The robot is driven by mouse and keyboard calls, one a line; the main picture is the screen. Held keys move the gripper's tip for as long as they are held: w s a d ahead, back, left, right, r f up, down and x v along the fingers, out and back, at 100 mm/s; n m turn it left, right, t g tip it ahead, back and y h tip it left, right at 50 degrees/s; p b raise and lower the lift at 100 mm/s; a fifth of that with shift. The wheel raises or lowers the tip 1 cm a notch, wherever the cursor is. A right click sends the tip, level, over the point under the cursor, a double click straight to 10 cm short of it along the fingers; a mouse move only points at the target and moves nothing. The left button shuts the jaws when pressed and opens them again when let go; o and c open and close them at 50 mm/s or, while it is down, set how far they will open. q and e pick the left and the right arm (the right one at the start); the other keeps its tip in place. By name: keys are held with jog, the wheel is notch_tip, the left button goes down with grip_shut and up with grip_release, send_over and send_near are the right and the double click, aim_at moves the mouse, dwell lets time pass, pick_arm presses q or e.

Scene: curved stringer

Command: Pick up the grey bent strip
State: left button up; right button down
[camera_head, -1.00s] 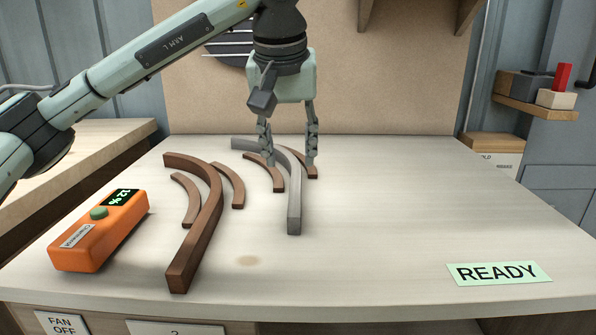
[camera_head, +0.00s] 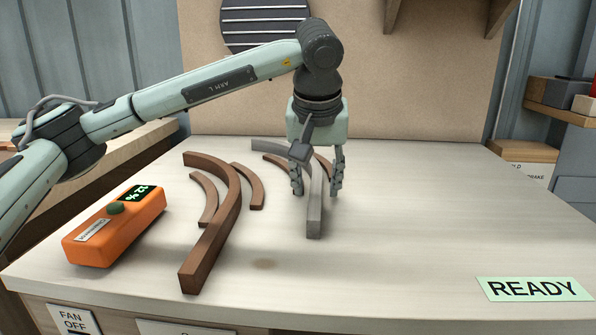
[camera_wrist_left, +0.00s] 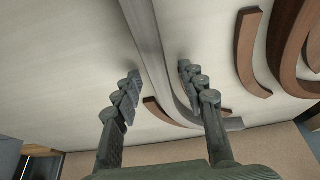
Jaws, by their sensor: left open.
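The grey bent strip (camera_head: 315,205) lies on the table, its straight end toward me and its curved end running back and left. It also shows in the left wrist view (camera_wrist_left: 157,55), running between the fingers. My left gripper (camera_head: 316,192) is open, pointing down, with one finger on each side of the strip. In the left wrist view the left gripper (camera_wrist_left: 157,80) is open with a gap on both sides of the strip. Whether the fingertips touch the table I cannot tell. My right gripper is not in view.
A large brown curved strip (camera_head: 212,240) and smaller brown curved pieces (camera_head: 250,187) lie left of the grey strip. Another brown piece (camera_head: 275,160) lies behind the gripper. An orange box (camera_head: 115,228) stands at the left. The table's right side is clear up to a READY label (camera_head: 533,289).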

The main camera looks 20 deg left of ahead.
pick_arm(q)
jog(key=shift+f, duration=0.25)
dwell(0.4)
grip_shut()
dwell(0.4)
